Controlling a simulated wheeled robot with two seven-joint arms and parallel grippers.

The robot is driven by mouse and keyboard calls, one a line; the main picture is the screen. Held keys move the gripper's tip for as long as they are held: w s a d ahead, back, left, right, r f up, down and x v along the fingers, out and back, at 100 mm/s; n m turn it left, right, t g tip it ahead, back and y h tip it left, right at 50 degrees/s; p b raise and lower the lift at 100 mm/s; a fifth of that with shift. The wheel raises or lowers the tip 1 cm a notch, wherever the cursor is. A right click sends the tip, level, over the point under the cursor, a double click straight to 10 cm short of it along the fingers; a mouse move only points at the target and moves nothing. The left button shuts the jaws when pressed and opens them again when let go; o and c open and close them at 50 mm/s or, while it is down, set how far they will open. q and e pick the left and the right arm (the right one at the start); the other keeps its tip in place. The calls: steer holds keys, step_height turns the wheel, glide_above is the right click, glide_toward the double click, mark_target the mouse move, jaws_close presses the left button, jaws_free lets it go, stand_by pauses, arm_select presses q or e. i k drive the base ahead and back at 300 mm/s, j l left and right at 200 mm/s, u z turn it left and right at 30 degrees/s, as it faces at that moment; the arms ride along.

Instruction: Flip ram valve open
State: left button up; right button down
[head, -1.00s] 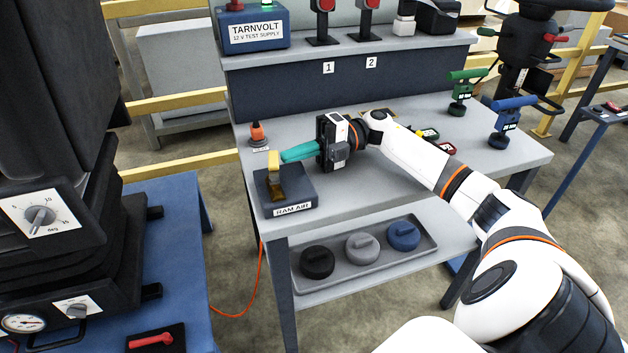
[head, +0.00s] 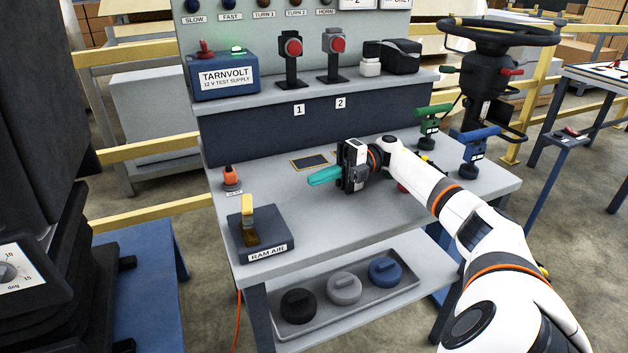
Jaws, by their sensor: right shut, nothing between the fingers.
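The ram valve is a dark box (head: 274,226) labelled RAM AIR at the front left of the grey trolley top. Its lever has a yellow handle (head: 247,204) standing roughly upright above a brass-coloured lower part (head: 250,238). My right gripper (head: 312,180), with teal fingers, is shut and empty. It is above the trolley top, to the right of and behind the valve, clear of the lever and pointing left. My left gripper is out of view.
An orange plug-like part (head: 230,178) stands behind the valve. The blue TARNVOLT supply (head: 225,80) and two red-button stands are on the upper shelf. Green (head: 432,122) and blue (head: 474,146) handled items stand at right. A lower tray (head: 345,300) holds three round pieces.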

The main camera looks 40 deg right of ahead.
mark_target(246, 199)
steer(key=k, duration=1)
